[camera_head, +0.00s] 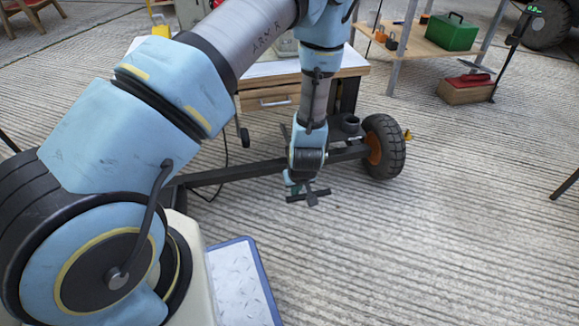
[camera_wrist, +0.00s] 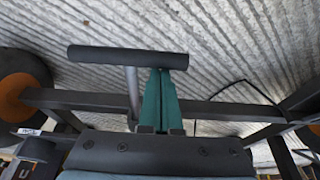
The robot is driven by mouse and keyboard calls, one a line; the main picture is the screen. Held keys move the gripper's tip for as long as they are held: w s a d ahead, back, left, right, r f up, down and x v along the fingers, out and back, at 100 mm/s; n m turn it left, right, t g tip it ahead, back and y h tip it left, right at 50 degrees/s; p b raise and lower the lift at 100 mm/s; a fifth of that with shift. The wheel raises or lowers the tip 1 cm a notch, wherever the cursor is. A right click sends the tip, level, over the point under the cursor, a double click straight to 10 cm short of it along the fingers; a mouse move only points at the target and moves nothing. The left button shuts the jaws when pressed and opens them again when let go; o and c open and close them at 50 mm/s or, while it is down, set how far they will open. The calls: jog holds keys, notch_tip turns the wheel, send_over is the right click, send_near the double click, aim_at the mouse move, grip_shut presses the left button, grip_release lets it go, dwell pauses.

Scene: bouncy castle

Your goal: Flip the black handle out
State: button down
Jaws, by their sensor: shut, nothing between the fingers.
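The black handle is a short round bar (camera_wrist: 110,54) on a thin grey rod (camera_wrist: 132,90), crossing the upper part of the wrist view. In the head view the handle (camera_head: 316,196) shows small and dark just below my wrist. My gripper (camera_wrist: 160,72) is shut and empty, its green fingers side by side. The fingertips are at the handle's right part, to the right of the rod. The bar overlaps the tips in the picture; I cannot tell whether they touch. In the head view my gripper (camera_head: 295,188) points down and is partly hidden.
A dark metal frame beam (camera_head: 235,173) runs to a black wheel (camera_head: 384,147) with an orange hub. A table with a drawer (camera_head: 268,98) stands behind my arm. A shelf with a green box (camera_head: 452,32) is at the back right.

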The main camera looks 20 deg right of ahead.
jog(key=s+a+p, duration=0.2)
jog(key=s+p, duration=0.1)
jog(key=s, duration=1.2)
jog(key=shift+d, duration=0.1)
notch_tip(320, 180, up, 10)
jog(key=p, duration=0.5)
jog(key=shift+w, duration=0.15)
